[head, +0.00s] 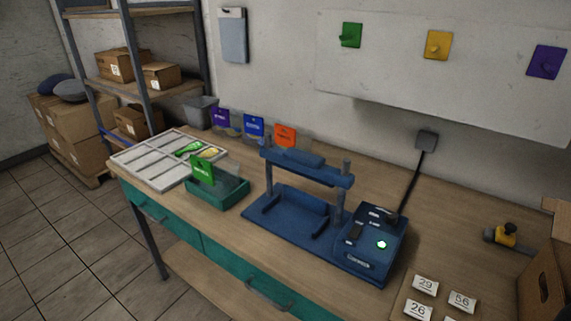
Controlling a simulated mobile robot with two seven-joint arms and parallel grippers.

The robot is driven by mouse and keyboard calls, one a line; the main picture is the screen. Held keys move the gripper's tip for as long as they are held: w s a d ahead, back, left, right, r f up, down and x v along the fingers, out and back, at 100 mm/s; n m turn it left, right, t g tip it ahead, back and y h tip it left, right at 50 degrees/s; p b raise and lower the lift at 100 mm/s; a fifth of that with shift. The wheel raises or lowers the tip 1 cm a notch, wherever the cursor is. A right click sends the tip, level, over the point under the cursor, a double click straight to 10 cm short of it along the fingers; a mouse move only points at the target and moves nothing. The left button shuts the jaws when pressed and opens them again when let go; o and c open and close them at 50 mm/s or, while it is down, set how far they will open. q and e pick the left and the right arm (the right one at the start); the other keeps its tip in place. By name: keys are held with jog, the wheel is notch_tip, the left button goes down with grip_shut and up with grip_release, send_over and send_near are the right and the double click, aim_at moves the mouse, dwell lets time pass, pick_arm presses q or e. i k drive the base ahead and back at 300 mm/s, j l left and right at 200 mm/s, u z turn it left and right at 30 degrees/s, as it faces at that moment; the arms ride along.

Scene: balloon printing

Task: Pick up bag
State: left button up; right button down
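Several clear bags with coloured header cards show in the head view. One with a green card (202,169) stands upright in a small green open box (232,193) on the bench. Others with a purple card (220,118), a blue card (254,127) and an orange card (285,136) stand along the back near the wall. A green packet (189,148) and a yellowish item (212,152) lie in the white divided tray. The writing on the cards is too small to read. Neither gripper is in view.
A white divided tray (137,153) is on the bench's left end. A blue press machine (297,213) stands mid-bench, right of the green box. Number cards (425,284), a yellow-black tool (505,236) and a cardboard box (540,285) are at right. Shelving stands behind left.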

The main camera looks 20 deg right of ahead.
aim_at(255, 126)
jog(key=i+j, duration=0.65)
jog(key=j, duration=0.3)
jog(key=i+j, duration=0.35)
jog(key=j+z, duration=0.05)
jog(key=j, duration=0.05)
